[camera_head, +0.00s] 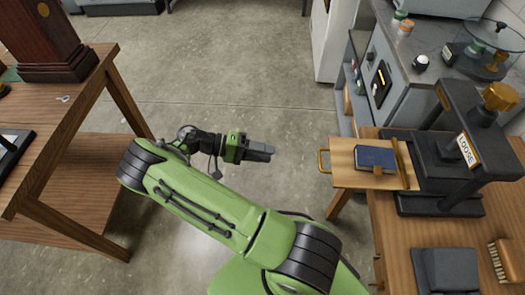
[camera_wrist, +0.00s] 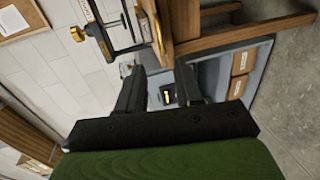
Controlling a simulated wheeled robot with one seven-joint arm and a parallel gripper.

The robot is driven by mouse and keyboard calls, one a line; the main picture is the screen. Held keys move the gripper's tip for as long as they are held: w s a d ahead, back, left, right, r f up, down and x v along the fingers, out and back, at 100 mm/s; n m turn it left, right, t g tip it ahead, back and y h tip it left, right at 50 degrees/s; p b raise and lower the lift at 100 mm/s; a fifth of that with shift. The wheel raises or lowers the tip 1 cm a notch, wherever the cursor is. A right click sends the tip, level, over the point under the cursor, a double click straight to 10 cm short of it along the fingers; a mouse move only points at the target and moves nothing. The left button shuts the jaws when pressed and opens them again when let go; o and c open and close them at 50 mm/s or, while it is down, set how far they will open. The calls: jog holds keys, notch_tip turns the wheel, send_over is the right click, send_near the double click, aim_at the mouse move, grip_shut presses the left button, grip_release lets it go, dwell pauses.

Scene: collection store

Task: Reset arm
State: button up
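My gripper (camera_head: 260,152) is at the end of my green arm, over the open floor between the two tables. In the wrist view my gripper (camera_wrist: 160,82) shows two dark fingers standing apart with nothing held between them. It touches nothing in either view. The wrist view is strongly tilted and looks past the fingers toward furniture and a wall.
A wooden table (camera_head: 60,130) stands at left. At right, a bench (camera_head: 385,235) carries a black press (camera_head: 455,150) labelled "LOOSE"; a blue book (camera_head: 375,158) lies on its wooden board (camera_head: 345,172). A grey cabinet (camera_head: 400,105) stands behind. Floor (camera_head: 220,60) is clear ahead.

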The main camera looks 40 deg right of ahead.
jog(key=s+a+r+n+t+y+p, duration=0.15)
jog(key=r+t+y, duration=0.25)
jog(key=r, duration=0.4)
jog(key=s+a+r+n+t+y+p, duration=0.1)
jog(key=a+r+n+t+y+p, duration=0.2)
jog(key=r, duration=0.5)
jog(key=s+a+r+n+t+y+p, duration=0.3)
jog(key=s+a+r+t+y, duration=0.1)
jog(key=s+a+r+t, duration=0.4)
notch_tip(320, 180, up, 5)
jog(key=shift+s+a+f+n+t+y, duration=0.1)
jog(key=shift+s+a+n+t+y, duration=0.3)
jog(key=shift+s, duration=0.8)
